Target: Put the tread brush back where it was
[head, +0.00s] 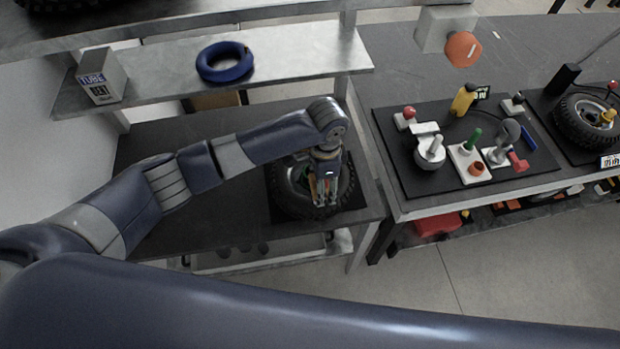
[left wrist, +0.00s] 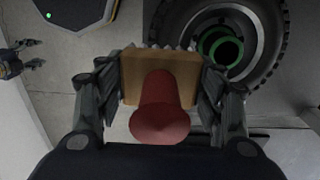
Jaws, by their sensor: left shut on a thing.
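My left gripper (head: 323,200) is shut on the tread brush, over the tyre (head: 290,190) on the left bench. In the left wrist view the brush shows a tan wooden block (left wrist: 145,65) and a red rounded handle (left wrist: 160,110), with pale bristle tips at its far edge. The fingers of my left gripper (left wrist: 160,85) press on both sides of the block. The tyre also shows in the left wrist view (left wrist: 262,70), beyond the brush, with a green ring in its hub. In the head view the brush is mostly hidden by the gripper.
A shelf (head: 300,55) above the bench holds a blue ring (head: 226,62) and a tube box (head: 101,77). On the right bench, a dark mat (head: 400,165) holds several tools. Another tyre (head: 590,120) lies farther right. Bare bench (head: 225,195) shows left of the near tyre.

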